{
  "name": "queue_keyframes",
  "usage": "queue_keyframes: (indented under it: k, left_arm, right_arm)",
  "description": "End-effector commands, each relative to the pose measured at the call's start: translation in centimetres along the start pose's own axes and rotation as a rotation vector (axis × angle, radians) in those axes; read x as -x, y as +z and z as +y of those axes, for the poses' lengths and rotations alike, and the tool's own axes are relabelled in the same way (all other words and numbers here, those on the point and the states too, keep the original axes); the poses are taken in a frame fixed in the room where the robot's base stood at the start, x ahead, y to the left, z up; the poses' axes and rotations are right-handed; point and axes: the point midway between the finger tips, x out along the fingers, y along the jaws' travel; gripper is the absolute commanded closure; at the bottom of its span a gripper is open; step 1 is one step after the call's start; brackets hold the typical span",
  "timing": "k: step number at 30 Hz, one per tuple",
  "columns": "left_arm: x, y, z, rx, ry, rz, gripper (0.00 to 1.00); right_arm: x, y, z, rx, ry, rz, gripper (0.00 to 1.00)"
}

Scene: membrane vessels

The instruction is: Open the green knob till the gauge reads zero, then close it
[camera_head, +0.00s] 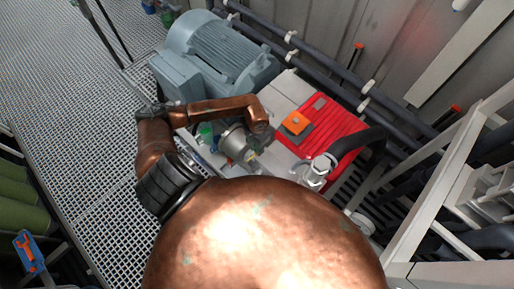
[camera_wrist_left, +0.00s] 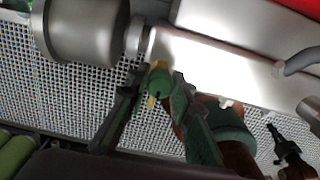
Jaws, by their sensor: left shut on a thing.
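The green knob (camera_wrist_left: 159,80), with a yellowish part on it, sits between the two dark fingers of my left gripper (camera_wrist_left: 155,84) in the left wrist view. The fingers close on it from both sides. In the head view my copper left arm comes in from the left and bends down beside a grey metal cylinder, which partly hides the contact area. A small green part (camera_head: 206,130) shows left of that cylinder; I cannot tell whether it is the knob. No gauge dial can be read in either view. My right gripper is not in view.
A grey metal cylinder (camera_wrist_left: 85,28) is close by at the upper left of the wrist view. A grey-blue motor (camera_head: 222,52) and a red cover (camera_head: 325,133) stand behind. A black hose (camera_head: 352,142) curves at the right. Grating floor (camera_head: 70,95) lies open at left.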

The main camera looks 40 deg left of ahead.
Motion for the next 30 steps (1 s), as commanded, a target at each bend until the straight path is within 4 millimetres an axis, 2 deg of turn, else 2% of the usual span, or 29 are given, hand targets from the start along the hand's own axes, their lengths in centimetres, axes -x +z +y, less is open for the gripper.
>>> queue_keyframes:
  k: [5, 8, 16, 23, 30]
  left_arm:
    - [0.0, 0.0, 0.0, 0.000, 0.001, 0.000, 1.00]
    - [0.0, 0.0, 0.0, 0.017, 0.000, 0.001, 1.00]
    - [0.2, -0.1, 0.0, 0.341, 0.000, 0.002, 1.00]
    - [0.1, -0.1, 0.0, 0.494, -0.001, 0.002, 1.00]
    - [0.2, -0.1, 0.0, 0.793, 0.000, 0.002, 1.00]
  right_arm:
    - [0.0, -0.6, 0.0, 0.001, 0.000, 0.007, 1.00]
    - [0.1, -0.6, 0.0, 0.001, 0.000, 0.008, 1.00]
    - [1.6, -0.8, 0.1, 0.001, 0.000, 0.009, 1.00]
    - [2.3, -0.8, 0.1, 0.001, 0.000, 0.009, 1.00]
    - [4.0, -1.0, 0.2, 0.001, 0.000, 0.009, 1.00]
